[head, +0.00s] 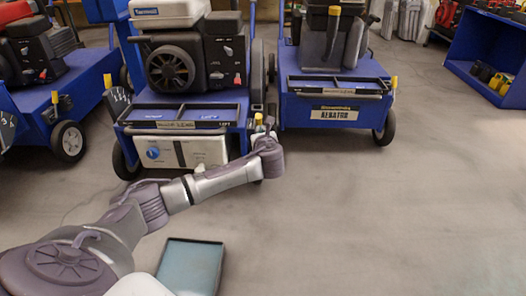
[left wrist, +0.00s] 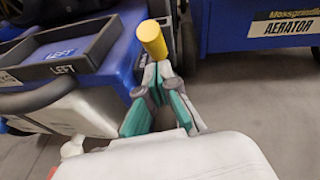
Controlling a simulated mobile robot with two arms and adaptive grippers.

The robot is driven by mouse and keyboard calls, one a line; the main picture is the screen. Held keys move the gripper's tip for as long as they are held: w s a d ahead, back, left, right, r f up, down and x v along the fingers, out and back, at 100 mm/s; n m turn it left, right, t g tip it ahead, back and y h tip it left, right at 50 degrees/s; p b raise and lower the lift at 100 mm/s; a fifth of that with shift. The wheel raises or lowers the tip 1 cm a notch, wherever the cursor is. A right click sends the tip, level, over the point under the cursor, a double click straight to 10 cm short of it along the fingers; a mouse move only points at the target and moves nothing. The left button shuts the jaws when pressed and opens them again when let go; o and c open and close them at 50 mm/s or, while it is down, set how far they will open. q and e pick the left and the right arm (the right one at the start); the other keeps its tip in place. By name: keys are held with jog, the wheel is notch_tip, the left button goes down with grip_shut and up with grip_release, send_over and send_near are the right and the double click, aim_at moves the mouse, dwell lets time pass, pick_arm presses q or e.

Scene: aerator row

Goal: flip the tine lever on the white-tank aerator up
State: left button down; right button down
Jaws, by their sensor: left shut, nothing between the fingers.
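The white-tank aerator is a blue machine with a white tank (head: 170,12) and a black engine on top. A yellow-capped lever (head: 258,118) shows at its front right corner. In the left wrist view the yellow cap (left wrist: 152,38) stands up just beyond my fingertips. My left gripper (head: 269,122) is at that corner; its fingers (left wrist: 160,75) are shut with nothing between them. The fingers hide the lower part of the lever. I cannot tell whether they touch it. Another yellow-capped lever (head: 107,81) shows at the machine's front left. My right gripper is out of view.
Another blue aerator (head: 333,112) stands close on the right, with a yellow-topped lever (head: 393,82) of its own. A third aerator (head: 40,110) stands on the left. A blue shelf (head: 495,85) is at the far right.

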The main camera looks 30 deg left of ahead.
pick_arm(q)
jog(key=shift+w+a+r, duration=0.3)
jog(key=shift+w+a, duration=0.05)
jog(key=shift+a, duration=0.05)
